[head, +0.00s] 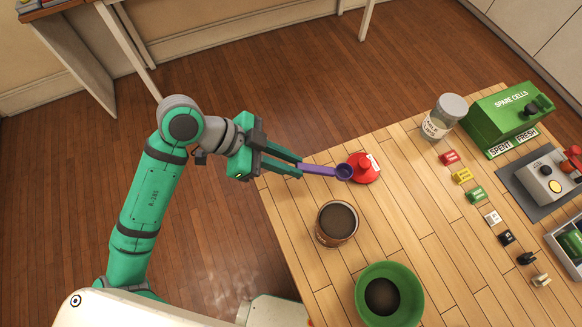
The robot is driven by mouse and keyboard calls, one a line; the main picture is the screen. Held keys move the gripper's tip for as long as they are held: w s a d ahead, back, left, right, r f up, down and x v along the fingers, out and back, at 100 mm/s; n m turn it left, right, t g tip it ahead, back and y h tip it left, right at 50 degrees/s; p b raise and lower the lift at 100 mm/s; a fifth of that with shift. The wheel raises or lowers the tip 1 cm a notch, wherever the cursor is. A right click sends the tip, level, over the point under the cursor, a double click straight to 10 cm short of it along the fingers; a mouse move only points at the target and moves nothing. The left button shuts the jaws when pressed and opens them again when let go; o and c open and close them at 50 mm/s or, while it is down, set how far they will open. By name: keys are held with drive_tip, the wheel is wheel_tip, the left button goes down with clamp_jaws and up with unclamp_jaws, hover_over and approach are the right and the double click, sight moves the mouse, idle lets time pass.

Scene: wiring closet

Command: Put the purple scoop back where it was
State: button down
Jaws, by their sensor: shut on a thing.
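The purple scoop (321,170) is held by its handle between the fingers of my gripper (297,165), which is shut on it. Its round bowl points right, over the table's far left corner, and overlaps the edge of a red lid (365,170) in the picture. I cannot tell whether the scoop touches the lid. Near it stands an open brown tin (323,233) with dark brown contents. A green bowl (412,290) with a dark brown patch inside stands closer to the front.
A row of small coloured tags (476,194) runs down the wooden table (400,225). A grey device (546,181) sits on a dark mat at the right.

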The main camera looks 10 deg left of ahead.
wheel_tip(320, 180, down, 2)
drive_tip(key=shift+a+f, duration=0.1)
drive_tip(key=shift+f, duration=0.75)
drive_tip(key=c, duration=1.7)
unclamp_jaws()
drive_tip(key=shift+o, duration=0.2)
drive_tip(key=shift+w, duration=0.1)
drive_tip(key=v, duration=1.2)
